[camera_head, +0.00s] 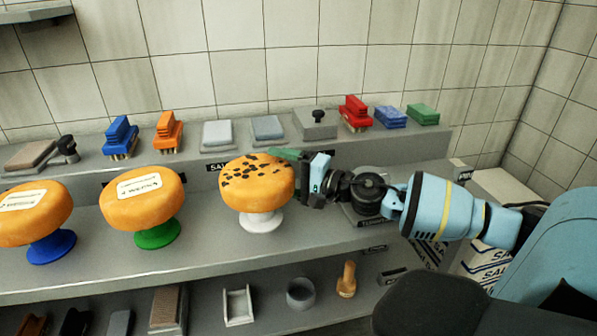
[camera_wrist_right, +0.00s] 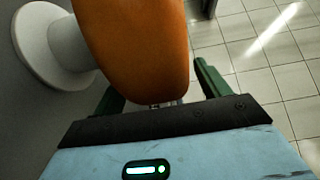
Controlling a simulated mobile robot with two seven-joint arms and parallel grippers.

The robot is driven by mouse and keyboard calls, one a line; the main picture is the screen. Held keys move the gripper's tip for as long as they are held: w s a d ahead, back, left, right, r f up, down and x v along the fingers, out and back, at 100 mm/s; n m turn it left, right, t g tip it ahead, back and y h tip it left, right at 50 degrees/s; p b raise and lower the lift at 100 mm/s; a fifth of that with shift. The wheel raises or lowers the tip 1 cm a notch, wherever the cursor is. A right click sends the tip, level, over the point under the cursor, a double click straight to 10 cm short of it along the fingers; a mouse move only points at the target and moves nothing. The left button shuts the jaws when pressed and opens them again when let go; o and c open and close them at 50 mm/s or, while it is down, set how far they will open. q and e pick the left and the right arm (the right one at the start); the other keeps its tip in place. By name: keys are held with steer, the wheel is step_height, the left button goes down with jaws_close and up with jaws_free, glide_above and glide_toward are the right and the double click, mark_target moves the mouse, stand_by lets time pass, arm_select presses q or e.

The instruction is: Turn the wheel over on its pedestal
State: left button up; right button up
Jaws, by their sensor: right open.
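The cheese wheel (camera_head: 257,186) is orange with dark spots on its top face. It lies flat on a white pedestal (camera_head: 261,222) on the shelf. My right gripper (camera_head: 288,168) is at the wheel's right side. In the right wrist view the wheel (camera_wrist_right: 140,45) stands between the two green fingers of the gripper (camera_wrist_right: 155,85), which are open. I cannot tell whether the fingers touch it. The white pedestal also shows in the right wrist view (camera_wrist_right: 45,45). My left gripper is not in view.
Two labelled wheels stand to the left, one on a green pedestal (camera_head: 156,235), one on a blue pedestal (camera_head: 50,246). Brushes and pads line the raised back ledge (camera_head: 285,147). A dark round item (camera_head: 370,188) is behind my right wrist. The shelf front is clear.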

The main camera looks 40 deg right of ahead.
steer(key=shift+b+v, duration=0.4)
steer(key=shift+v, duration=3.35)
steer(key=shift+r, duration=0.1)
